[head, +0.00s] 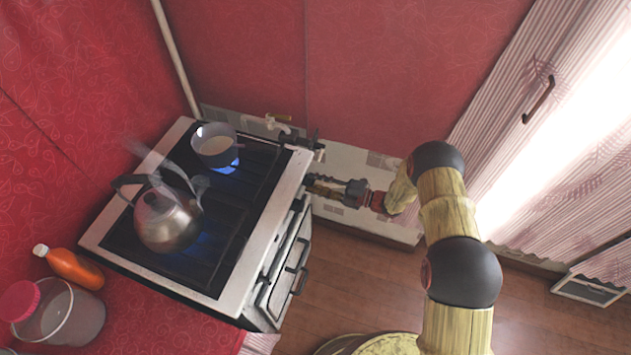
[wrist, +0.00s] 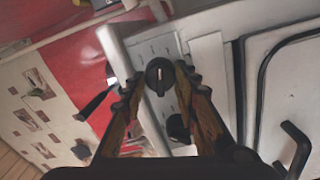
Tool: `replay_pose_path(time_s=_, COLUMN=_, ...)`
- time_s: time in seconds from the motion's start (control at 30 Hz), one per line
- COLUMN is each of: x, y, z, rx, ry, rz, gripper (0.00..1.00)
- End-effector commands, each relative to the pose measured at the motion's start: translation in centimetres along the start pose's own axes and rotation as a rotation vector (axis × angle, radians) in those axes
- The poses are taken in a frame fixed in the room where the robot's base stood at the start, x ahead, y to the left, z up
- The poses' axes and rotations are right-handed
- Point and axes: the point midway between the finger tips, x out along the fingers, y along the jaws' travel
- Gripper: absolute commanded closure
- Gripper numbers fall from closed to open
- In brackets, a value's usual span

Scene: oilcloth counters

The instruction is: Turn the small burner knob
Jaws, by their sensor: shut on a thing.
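The stove (head: 297,168) stands at the left in the head view, with its control panel facing my arm. My gripper (head: 314,183) reaches the stove's front at the far corner. In the wrist view, a round dark burner knob (wrist: 158,72) with a light pointer mark sits between the tips of my gripper (wrist: 160,83), which is shut on it. A second dark knob (wrist: 178,129) sits lower on the panel, between the fingers but apart from the tips. The knobs are hidden in the head view.
A kettle (head: 168,222) stands on the near burner and a pot (head: 215,147) on the far one, with blue flame under it. The oven handle (wrist: 294,150) juts out beside my gripper. An orange bottle (head: 72,268) and a jar (head: 62,325) stand at lower left.

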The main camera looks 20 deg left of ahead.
Motion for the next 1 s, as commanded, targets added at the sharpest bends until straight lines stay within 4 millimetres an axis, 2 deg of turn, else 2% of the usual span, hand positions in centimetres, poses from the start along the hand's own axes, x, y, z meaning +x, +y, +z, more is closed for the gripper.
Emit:
replay_pose_path(time_s=0.5, x=-0.05, y=0.0, z=0.14, rx=0.406, ry=-0.004, rz=0.0, gripper=0.95)
replay_pose_path(time_s=1.0, x=-0.06, y=-0.13, z=0.12, rx=0.531, ry=-0.004, rz=-0.001, gripper=0.95)
